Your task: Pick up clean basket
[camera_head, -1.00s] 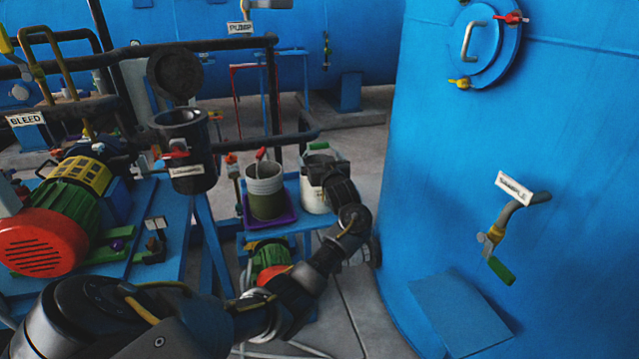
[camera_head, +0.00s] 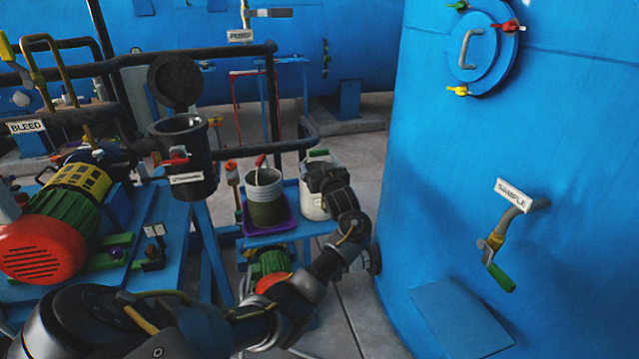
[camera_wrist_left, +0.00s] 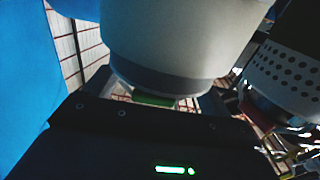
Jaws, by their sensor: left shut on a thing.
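The pale basket with a green handle grip (camera_head: 313,206) stands at the right end of a small blue stand, partly hidden by my left gripper. My left gripper (camera_head: 322,180) is at its upper right side. In the left wrist view, a green piece (camera_wrist_left: 153,99), seemingly the handle grip, sits between the nearly closed fingers, below a large pale round body. My left gripper is shut on the handle, though the contact is partly hidden. My right gripper is not in view.
A basket with a red handle (camera_head: 264,190) stands beside it on a purple tray (camera_head: 285,229). A black open vessel (camera_head: 184,155) is further left. The big blue tank (camera_head: 440,180), with a sample valve (camera_head: 497,245), is close on the right.

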